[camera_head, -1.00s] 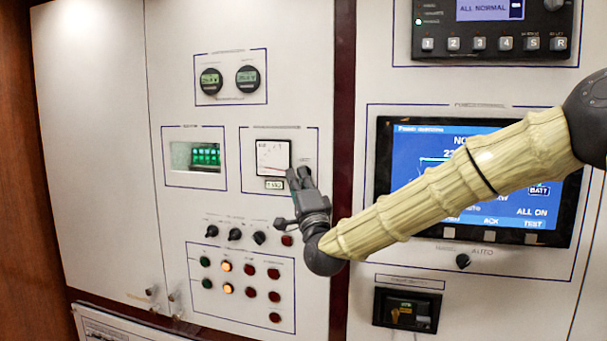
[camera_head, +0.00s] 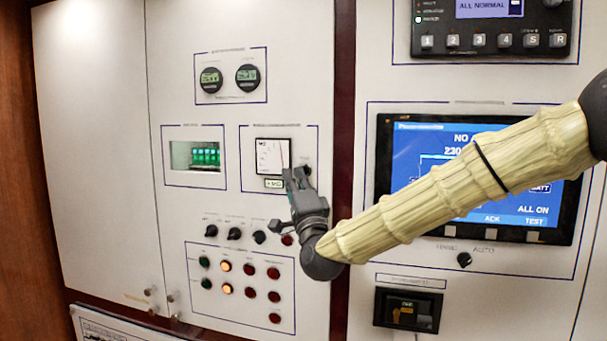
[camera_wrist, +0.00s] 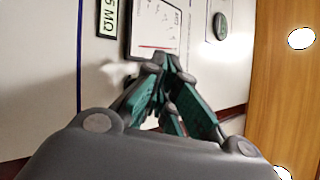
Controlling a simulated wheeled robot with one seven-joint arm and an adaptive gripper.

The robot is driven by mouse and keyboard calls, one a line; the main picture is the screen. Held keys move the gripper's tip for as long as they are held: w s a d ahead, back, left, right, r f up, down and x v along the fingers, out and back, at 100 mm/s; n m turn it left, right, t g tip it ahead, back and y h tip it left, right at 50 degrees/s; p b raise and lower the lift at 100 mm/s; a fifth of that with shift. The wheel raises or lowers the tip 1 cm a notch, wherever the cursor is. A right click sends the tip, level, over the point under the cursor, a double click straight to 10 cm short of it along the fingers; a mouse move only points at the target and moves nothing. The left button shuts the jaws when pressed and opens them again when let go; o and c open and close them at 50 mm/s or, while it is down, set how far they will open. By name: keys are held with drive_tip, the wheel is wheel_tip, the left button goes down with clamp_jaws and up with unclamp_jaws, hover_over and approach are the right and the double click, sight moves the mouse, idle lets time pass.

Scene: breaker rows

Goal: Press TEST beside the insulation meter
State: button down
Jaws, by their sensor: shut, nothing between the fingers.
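The insulation meter (camera_head: 272,156) is a white square dial in a blue-outlined panel section, with a small greenish readout (camera_head: 275,183) below it. In the wrist view the dial (camera_wrist: 157,25) and its MΩ readout (camera_wrist: 108,15) are partly in frame. My gripper (camera_head: 297,174) is shut and empty, its tips at the lower right of the dial. A small dark round part, seemingly the TEST button (camera_head: 307,170), shows beside the tips; its label is too blurred to read. In the wrist view the closed fingertips (camera_wrist: 168,66) cover that spot. I cannot tell whether they touch it.
Rotary knobs (camera_head: 235,234) and rows of lit and red buttons (camera_head: 248,290) sit below the meter. Two round gauges (camera_head: 247,78) are above, and a green display (camera_head: 205,156) is to the left. A large blue screen (camera_head: 430,160) lies behind my arm.

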drive_tip(key=s, duration=0.2)
drive_tip(key=s+a+b, duration=0.1)
drive_tip(key=shift+s+a, duration=0.1)
drive_tip(key=shift+s, duration=0.3)
idle(0.4)
